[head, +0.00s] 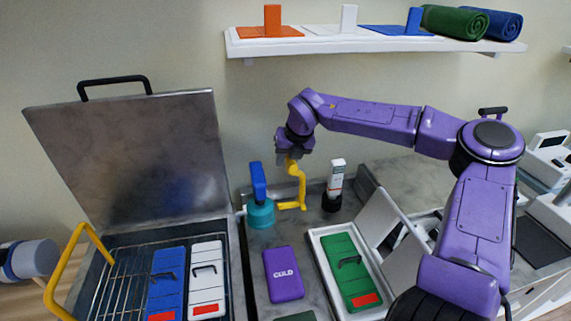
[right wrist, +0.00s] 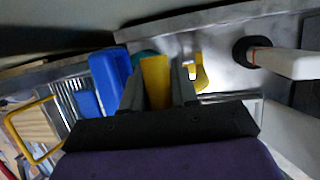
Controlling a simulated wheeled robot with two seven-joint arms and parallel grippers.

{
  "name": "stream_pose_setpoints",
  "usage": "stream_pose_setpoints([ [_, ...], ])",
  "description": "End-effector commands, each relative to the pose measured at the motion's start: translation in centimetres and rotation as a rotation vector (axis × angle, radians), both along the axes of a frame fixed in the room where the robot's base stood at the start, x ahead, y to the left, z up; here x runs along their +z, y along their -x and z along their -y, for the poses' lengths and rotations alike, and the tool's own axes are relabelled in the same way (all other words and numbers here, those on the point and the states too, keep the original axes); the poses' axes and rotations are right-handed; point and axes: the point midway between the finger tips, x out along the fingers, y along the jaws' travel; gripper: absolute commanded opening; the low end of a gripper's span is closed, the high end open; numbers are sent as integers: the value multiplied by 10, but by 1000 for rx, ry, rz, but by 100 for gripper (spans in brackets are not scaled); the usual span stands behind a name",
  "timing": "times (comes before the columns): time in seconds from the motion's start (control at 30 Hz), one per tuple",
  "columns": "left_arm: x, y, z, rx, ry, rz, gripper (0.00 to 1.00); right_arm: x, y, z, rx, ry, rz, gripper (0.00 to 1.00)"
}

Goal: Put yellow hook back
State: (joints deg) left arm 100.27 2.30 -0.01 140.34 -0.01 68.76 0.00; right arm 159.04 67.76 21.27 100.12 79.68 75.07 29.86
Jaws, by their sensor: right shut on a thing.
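The yellow hook (head: 299,188) is a bent bar held upright beneath my right gripper (head: 291,157). The gripper is shut on its upper end. In the right wrist view the held yellow part (right wrist: 155,80) lies between the fingers (right wrist: 158,92), and a lower yellow piece (right wrist: 201,74) shows past them. In the head view the hook's lower end is just above or on the grey counter, right of a teal round base (head: 261,214) with a blue upright piece (head: 258,180); I cannot tell whether it touches the counter. My left gripper is not in view.
A white tube in a black holder (head: 332,202) stands close right of the hook. A purple COLD pack (head: 284,275) lies in front. A white tray (head: 318,262) holds a green pack. At left, an open metal tank has a raised lid (head: 135,150) and a yellow handle (head: 62,265).

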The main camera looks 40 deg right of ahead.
Motion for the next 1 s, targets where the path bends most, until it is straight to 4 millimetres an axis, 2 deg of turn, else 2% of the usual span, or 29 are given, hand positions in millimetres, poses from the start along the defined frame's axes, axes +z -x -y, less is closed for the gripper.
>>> stream_pose_setpoints([
  [0.17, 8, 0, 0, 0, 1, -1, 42, -15, -11, 8, -1, 1, -2, 0],
  [0.33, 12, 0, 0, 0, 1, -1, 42, -42, -11, 7, 1, -1, 2, 0],
  [0.7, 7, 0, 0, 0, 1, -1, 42, -50, -11, 7, 1, -1, 4, 0],
  [0.73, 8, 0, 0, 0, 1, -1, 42, -50, -11, 7, 1, 0, 4, 31],
  [0.8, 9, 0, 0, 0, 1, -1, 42, -49, -11, 7, 1, 0, 4, 54],
  [1.0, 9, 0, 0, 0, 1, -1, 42, -49, -11, 7, 1, 0, 4, 54],
])
